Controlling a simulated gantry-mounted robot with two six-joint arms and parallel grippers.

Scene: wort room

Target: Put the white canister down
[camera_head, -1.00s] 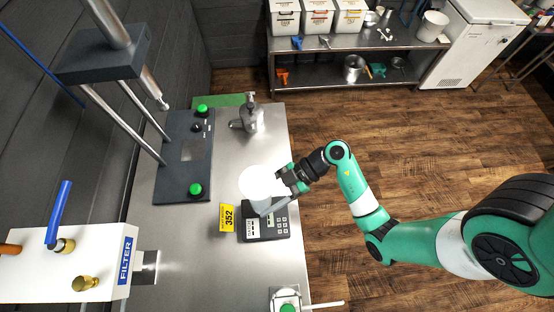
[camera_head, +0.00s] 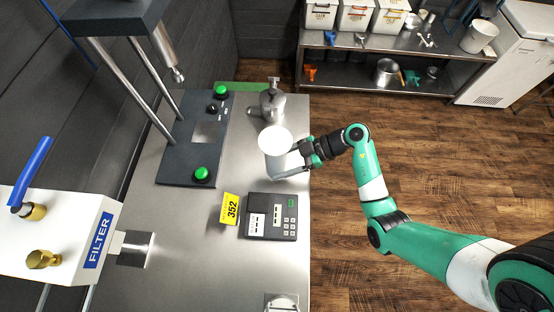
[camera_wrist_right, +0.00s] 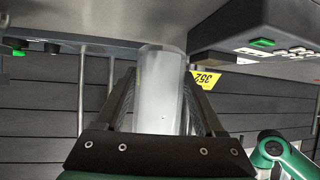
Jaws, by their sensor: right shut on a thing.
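The white canister (camera_head: 274,142) is upright over the steel table (camera_head: 190,262), between the keypad scale and the metal pump bottle in the head view. My right gripper (camera_head: 290,162) comes in from the right and is shut on the canister's side. In the right wrist view the canister (camera_wrist_right: 158,92) stands between the two fingers (camera_wrist_right: 160,110). I cannot tell whether its base touches the table. My left gripper is not in view.
The scale (camera_head: 271,216) with a yellow 352 tag (camera_head: 230,208) is nearer. The pump bottle (camera_head: 272,102) stands just behind the canister. A dark press base with green buttons (camera_head: 202,174) is to the left.

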